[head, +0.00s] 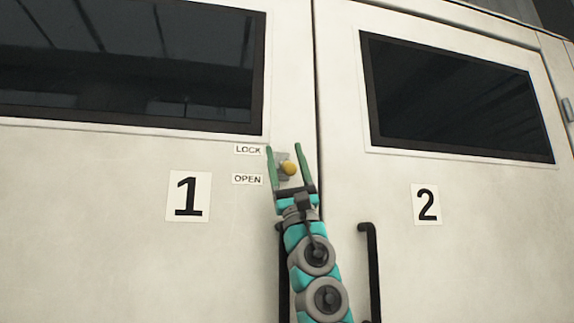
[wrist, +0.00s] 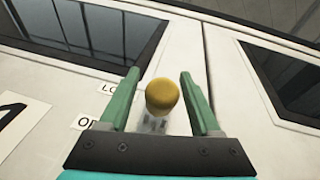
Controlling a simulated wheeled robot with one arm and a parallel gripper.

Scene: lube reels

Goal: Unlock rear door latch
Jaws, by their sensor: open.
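The rear door latch has a yellow knob (head: 289,168) on a small grey plate (head: 281,156), near the right edge of door 1 (head: 110,240). A LOCK label (head: 248,150) and an OPEN label (head: 247,179) sit to its left, LOCK above OPEN. My gripper (head: 284,149) is open, its green fingers on either side of the knob in the head view. In the wrist view the yellow knob (wrist: 162,96) shows between the two fingers (wrist: 160,75), apart from both. I cannot tell how deep the knob sits between them. The gripper partly hides the latch's lower part.
Door 2 (head: 470,270) is to the right, across a dark vertical seam. A black handle (head: 373,270) stands on it, and another black bar (head: 284,270) is partly behind my arm. Dark windows (head: 460,100) are above. The door faces are otherwise flat.

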